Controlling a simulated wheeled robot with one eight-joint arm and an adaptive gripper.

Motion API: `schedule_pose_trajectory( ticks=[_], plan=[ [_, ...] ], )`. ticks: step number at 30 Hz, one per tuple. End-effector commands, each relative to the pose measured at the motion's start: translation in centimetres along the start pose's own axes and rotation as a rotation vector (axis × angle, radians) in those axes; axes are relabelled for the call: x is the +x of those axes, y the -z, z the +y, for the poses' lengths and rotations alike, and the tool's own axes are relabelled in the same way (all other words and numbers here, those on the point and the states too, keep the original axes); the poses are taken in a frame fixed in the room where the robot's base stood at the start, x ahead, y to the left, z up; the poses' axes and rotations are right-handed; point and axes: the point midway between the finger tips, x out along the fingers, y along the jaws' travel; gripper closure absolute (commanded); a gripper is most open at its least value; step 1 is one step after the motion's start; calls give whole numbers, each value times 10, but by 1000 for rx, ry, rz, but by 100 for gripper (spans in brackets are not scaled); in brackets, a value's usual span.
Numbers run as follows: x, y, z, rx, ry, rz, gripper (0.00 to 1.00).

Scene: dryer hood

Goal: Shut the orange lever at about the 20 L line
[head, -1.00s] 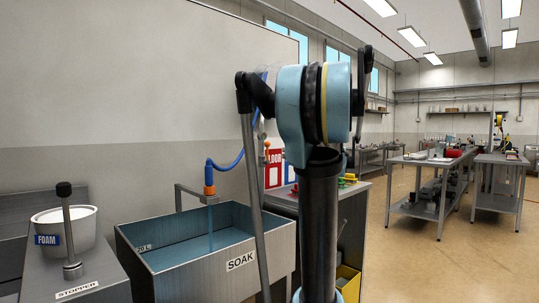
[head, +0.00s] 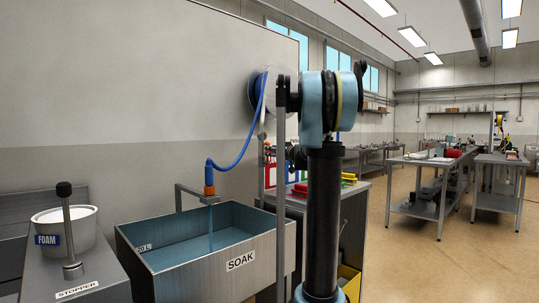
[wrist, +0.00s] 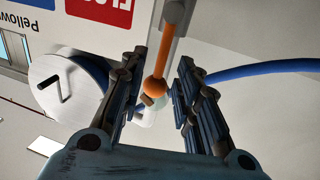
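The orange lever (wrist: 156,85), a stem with a ball end, shows in the wrist view between the two fingers of my gripper (wrist: 157,66). The fingers are open, with a gap on each side of the ball. In the head view my arm hides the lever and my gripper. The SOAK tank (head: 262,262) holds blue water (head: 190,256). A stream falls into it from the orange nozzle (head: 209,181). The 20 L mark (head: 144,248) is on the tank's inner left wall, just above the water surface; the exact gap is hard to tell.
A blue hose (head: 244,140) runs from a reel (head: 257,95) on the wall to the nozzle. A FOAM bucket (head: 75,232) and a STOPPER post (head: 68,215) stand left of the tank. A bench with coloured items is behind my arm. Open floor lies to the right.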

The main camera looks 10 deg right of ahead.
Motion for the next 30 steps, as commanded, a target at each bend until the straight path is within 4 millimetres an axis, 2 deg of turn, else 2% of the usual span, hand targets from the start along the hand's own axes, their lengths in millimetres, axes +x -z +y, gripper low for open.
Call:
schedule_pose_trajectory(
  ticks=[6, 16, 20, 30],
  plan=[
    [17, 0, 0, 0, 1, 0, 70],
    [19, 0, 0, 0, 0, 0, 70],
    [19, 0, 0, 0, 1, 0, 100],
    [15, 0, 7, -16, -9, 3, 100]
  ],
)
